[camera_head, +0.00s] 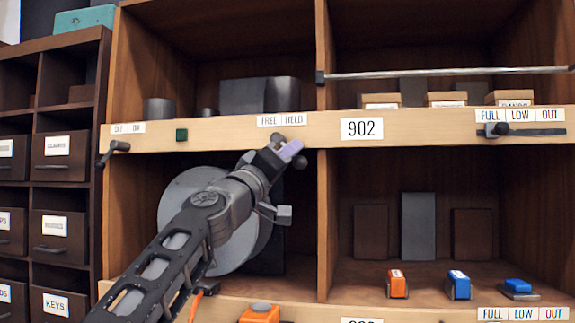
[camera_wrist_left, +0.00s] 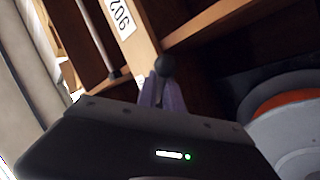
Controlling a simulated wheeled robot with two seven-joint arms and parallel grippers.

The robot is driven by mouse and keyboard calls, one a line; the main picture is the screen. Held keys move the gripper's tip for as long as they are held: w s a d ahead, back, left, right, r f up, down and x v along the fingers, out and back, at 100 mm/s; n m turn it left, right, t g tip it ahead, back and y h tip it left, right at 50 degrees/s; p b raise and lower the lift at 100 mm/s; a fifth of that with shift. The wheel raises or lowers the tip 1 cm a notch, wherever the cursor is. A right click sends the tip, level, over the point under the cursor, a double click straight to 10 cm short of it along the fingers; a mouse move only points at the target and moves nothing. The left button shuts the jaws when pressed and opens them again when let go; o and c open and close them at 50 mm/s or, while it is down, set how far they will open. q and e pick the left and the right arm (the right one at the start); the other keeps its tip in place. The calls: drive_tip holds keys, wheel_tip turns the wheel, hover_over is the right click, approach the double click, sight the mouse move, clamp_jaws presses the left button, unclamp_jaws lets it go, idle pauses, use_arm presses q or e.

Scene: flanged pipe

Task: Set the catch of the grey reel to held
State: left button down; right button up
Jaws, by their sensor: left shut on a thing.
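The grey reel (camera_head: 180,200) is a large disc in the left lower bay of the shelf, partly hidden by my left arm. It also shows in the wrist view (camera_wrist_left: 290,135), with an orange band. A label strip (camera_head: 281,120) reading FREE and HELD is on the shelf edge above it. The catch's dark round knob (camera_wrist_left: 165,66) stands at the shelf edge below the label. My left gripper (camera_head: 288,152) is shut on the catch, its purple fingertips (camera_wrist_left: 162,96) just below the knob. The gripper hides the catch's lower part, and I cannot tell its setting. My right gripper is out of view.
A slider (camera_head: 497,130) under FULL, LOW, OUT is at right. An upright divider (camera_head: 323,220) stands right of the gripper. An orange object (camera_head: 260,313) is below.

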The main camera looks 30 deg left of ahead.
use_arm(q)
drive_tip(key=shift+s+r+n, duration=0.1)
drive_tip(key=shift+r+n, duration=0.05)
drive_tip(key=shift+n, duration=0.15)
drive_tip(key=c, duration=1.8)
unclamp_jaws()
drive_tip(key=shift+o, duration=0.2)
drive_tip(key=shift+s+f+b, duration=0.15)
drive_tip(key=shift+f+b, duration=0.1)
drive_tip(key=shift+b, duration=0.05)
drive_tip(key=b+v, duration=0.3)
drive_tip(key=v, duration=0.4)
drive_tip(key=shift+s, duration=0.1)
